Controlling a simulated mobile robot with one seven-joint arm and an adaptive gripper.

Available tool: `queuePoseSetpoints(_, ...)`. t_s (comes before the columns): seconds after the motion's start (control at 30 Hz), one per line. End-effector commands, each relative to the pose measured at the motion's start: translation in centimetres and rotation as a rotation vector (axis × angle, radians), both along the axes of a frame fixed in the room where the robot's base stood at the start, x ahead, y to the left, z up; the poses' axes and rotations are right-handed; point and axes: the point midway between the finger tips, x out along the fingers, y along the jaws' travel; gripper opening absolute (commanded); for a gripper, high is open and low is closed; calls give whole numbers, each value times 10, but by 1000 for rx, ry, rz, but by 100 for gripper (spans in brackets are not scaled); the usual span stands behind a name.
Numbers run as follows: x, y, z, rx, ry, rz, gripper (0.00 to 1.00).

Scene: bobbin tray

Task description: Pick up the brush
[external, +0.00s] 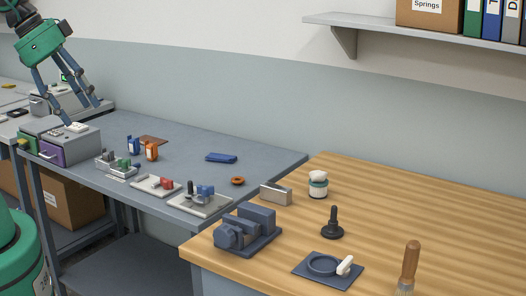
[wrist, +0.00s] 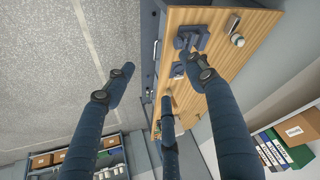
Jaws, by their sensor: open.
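My gripper (external: 82,112) is at the upper left of that view, far from the brush, above the grey table. Its blue fingers are spread open with nothing between them. In the wrist view my gripper (wrist: 155,82) shows its fingers apart, with floor and the wooden bench beyond. I cannot clearly make out the brush there.
The wooden bench (external: 455,215) also holds a dark vise (external: 248,230), a white jar (external: 318,184), a black knobbed tool (external: 332,224) and a blue plate (external: 314,276) with a ring. The grey table (external: 190,139) carries small parts and a drawer box (external: 70,147). A shelf (external: 420,30) hangs above.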

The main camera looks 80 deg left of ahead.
Motion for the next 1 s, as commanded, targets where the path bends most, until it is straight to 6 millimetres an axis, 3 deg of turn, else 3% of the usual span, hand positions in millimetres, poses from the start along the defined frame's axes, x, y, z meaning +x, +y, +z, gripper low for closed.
queuePoseSetpoints(0.17,0,0,0,0,0,0,55)
queuePoseSetpoints(0.2,0,0,0,0,0,0,47)
queuePoseSetpoints(0.67,5,0,4,0,2,1,46)
queuePoseSetpoints(0.87,27,-3,18,-3,12,5,46)
queuePoseSetpoints(1.0,54,-6,33,-7,24,12,46)
